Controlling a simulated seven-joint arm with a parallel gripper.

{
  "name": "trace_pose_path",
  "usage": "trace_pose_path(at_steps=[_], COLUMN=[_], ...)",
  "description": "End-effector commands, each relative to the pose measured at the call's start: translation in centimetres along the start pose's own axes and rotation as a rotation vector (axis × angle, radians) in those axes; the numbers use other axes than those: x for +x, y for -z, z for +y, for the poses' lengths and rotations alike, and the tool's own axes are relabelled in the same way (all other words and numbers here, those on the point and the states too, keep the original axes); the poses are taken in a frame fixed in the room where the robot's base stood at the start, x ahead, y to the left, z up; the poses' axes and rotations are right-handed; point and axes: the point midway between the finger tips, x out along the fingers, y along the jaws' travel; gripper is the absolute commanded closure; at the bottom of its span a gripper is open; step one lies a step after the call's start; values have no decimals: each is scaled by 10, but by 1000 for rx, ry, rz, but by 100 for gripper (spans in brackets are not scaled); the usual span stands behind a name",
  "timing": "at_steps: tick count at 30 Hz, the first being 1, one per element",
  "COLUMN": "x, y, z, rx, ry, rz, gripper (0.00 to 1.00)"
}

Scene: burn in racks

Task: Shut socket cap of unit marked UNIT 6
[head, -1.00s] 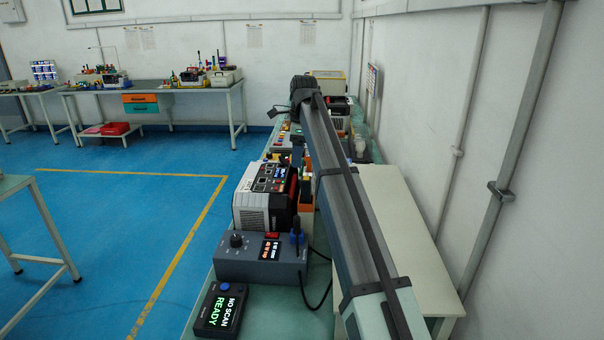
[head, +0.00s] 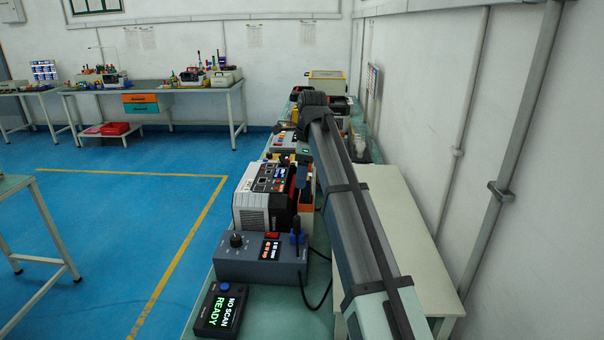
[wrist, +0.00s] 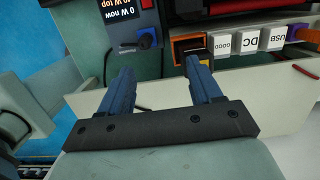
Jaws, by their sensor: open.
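My gripper (wrist: 160,82) shows in the wrist view with its two blue fingers spread apart and nothing between them. In the head view its dark fingers (head: 302,178) are partly visible beside the large grey-and-white unit and my arm. I cannot read a UNIT 6 mark in either view, and I cannot make out a socket cap for certain. An orange-rimmed dark opening (wrist: 191,46) lies just beyond the right finger in the wrist view.
White blocks marked GOOD, DC and USB (wrist: 247,40) stand in a row right of the opening. A grey power box (head: 262,260) with a dial and a NO SCAN READY display (head: 221,309) stand on the bench's near end. A pale board (head: 412,230) lies right of my arm.

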Motion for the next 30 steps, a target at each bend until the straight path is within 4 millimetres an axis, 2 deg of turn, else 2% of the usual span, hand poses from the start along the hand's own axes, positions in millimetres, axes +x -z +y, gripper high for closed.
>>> trace_pose_path(at_steps=[2,5,8,11,15,18,21,25,30], x=[0,-2,-7,-15,-28,-36,-41,-44,-41], y=[0,-2,-8,-18,-35,-44,-51,-56,-58], z=[0,-6,-30,-72,-147,-195,-233,-263,-273], rx=[0,0,0,0,1,3,5,8,9], ry=[0,0,0,0,-1,0,0,2,1], rz=[0,-4,-21,-56,-123,-172,-210,-244,-260], gripper=[38,48,57,57,57,57,57,57,57])
